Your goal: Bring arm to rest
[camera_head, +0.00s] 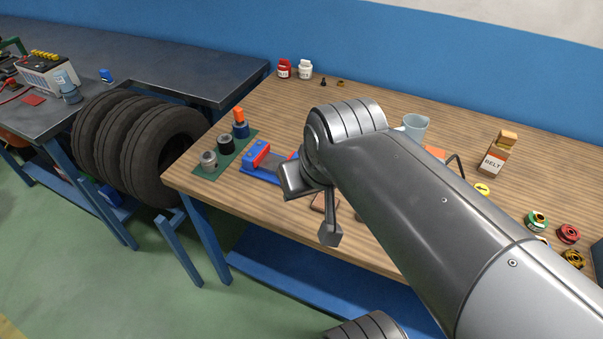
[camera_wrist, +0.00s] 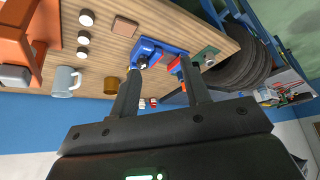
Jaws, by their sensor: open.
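My arm reaches from the lower right of the head view over the wooden workbench (camera_head: 387,107). My gripper (camera_head: 312,208) hangs above the bench near its front edge, partly hidden by my own wrist. In the wrist view the two dark fingers of my gripper (camera_wrist: 160,75) stand wide apart with nothing between them. A blue and red vise (camera_head: 262,160) lies just left of my gripper in the head view. The vise also shows beyond the fingertips in the wrist view (camera_wrist: 150,48).
A green mat (camera_head: 212,172) with small cylinders lies at the bench's left end. Tires (camera_head: 135,135) stand beside the bench. A mug (camera_head: 415,126), a belt box (camera_head: 495,156) and several spools (camera_head: 537,220) are near my arm. Green floor (camera_head: 130,290) is open at lower left.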

